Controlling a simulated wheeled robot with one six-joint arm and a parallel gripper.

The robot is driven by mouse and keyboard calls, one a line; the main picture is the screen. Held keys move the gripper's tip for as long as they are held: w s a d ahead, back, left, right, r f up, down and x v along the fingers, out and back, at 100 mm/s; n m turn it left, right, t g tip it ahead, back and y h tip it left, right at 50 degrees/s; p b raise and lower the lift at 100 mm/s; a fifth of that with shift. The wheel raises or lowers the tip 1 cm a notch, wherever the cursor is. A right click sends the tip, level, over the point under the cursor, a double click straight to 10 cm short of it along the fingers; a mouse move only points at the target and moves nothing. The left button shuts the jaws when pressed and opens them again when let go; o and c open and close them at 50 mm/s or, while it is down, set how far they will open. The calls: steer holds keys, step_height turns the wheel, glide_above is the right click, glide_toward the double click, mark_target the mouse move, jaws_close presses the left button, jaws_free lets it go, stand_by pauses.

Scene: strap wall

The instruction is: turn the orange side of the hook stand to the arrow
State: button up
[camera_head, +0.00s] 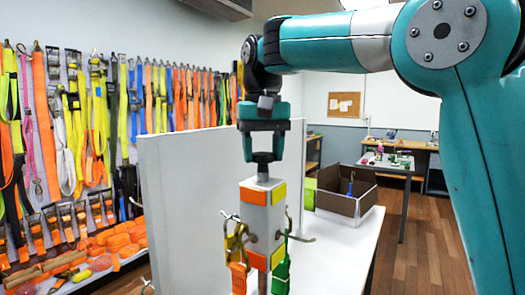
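The hook stand (264,219) is an upright grey square post with a dark round knob (264,157) on top. My gripper (264,155) points straight down, with one finger on each side of the knob. I cannot tell whether the fingers touch it. The stand's far faces are hidden, and I see no arrow.
An orange strap (239,278) and a green strap (281,275) hang on the stand's hooks. A grey panel (190,205) stands close behind on the left. An open box (346,205) sits at the back of the white table (335,255). The table right of the stand is clear.

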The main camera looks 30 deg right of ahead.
steer(key=o, duration=0.4)
steer(key=shift+o, duration=0.2)
step_height(320, 180, up, 18)
steer(key=p, duration=0.7)
steer(key=shift+f, duration=0.25)
